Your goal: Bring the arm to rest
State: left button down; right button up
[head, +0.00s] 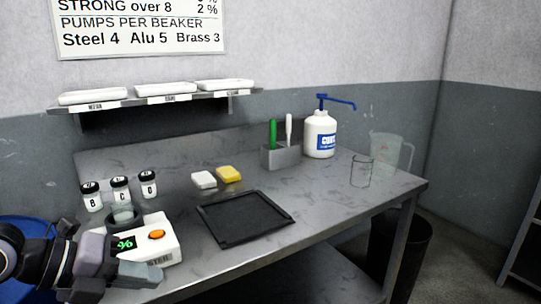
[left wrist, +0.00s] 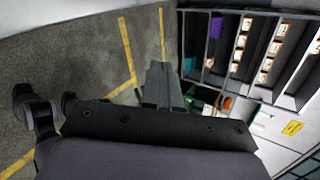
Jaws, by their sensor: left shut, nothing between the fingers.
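My left arm comes in at the lower left of the head view. Its gripper (head: 146,276) is in front of the near edge of the white meter (head: 162,243) and hides part of it. I cannot tell whether they touch. In the left wrist view the grey fingers (left wrist: 161,84) are together with nothing between them. My right gripper is in neither view.
The grey bench (head: 330,205) holds a black tray (head: 245,218), a white block (head: 203,180), a yellow block (head: 229,174), a pump bottle (head: 320,135), a clear beaker (head: 361,172) and several small bottles. A black bin (head: 408,255) stands at the right. A rack (left wrist: 228,45) shows in the left wrist view.

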pick_arm(q)
jog(key=s+d+r+n+h+p, duration=0.1)
jog(key=s+d+n+h, duration=0.2)
jog(key=d+h, duration=0.4)
jog(key=a+f+n+t+y+p, duration=0.2)
jog(key=a+f+n+t+y, duration=0.35)
jog(key=n, duration=0.55)
jog(key=a+f+n+t+y+p, duration=0.1)
jog(key=a+f+n+t+y, duration=0.1)
jog(key=f+n+t+y, duration=0.6)
jog(key=s+f+n+g+p, duration=0.1)
jog(key=s+f+n+g, duration=0.7)
jog(key=s+f, duration=0.4)
notch_tip(320, 180, down, 3)
jog(key=shift+a+f+g, duration=0.15)
jog(key=shift+f+g, duration=0.05)
jog(key=shift+g, duration=0.35)
jog(key=shift+y, duration=0.25)
